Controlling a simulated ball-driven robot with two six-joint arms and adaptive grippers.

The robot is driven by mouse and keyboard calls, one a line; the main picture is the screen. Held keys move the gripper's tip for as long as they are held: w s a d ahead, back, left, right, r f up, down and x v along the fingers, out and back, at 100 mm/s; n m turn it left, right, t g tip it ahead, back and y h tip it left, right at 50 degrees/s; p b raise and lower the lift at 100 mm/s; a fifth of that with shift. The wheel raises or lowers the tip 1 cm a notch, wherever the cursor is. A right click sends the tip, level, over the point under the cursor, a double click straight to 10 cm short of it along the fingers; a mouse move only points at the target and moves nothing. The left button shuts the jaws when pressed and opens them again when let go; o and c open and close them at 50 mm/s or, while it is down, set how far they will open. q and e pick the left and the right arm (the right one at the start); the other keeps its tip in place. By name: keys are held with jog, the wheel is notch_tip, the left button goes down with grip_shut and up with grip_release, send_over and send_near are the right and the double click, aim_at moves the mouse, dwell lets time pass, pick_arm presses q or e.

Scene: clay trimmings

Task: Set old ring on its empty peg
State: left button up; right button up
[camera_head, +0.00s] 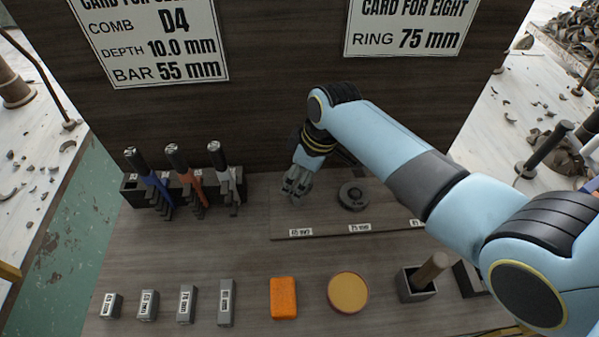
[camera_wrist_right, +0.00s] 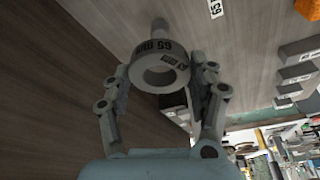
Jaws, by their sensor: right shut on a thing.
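My right gripper (camera_head: 298,184) is low over the left end of the peg board (camera_head: 300,222), above the 65 mm label (camera_head: 300,232). In the right wrist view the gripper (camera_wrist_right: 160,80) is shut on a grey ring (camera_wrist_right: 142,62) marked 65 mm, its hole facing the camera. A grey peg (camera_wrist_right: 160,24) shows just beyond the ring; I cannot tell whether they touch. In the head view the held ring is not clearly visible behind the fingers. A dark ring (camera_head: 352,195) sits at the 75 mm place. My left gripper is not in view.
A rack (camera_head: 130,188) with blue, orange and white handled tools stands left. Several labelled grey blocks (camera_head: 187,303), an orange block (camera_head: 283,298), a yellow disc (camera_head: 348,292) and a dark box (camera_head: 414,286) line the front. A dark panel (camera_head: 270,120) rises behind.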

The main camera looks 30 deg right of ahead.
jog(key=shift+f+b, duration=2.1)
jog(key=shift+f, duration=1.35)
jog(key=o, duration=1.6)
jog(key=v, duration=1.2)
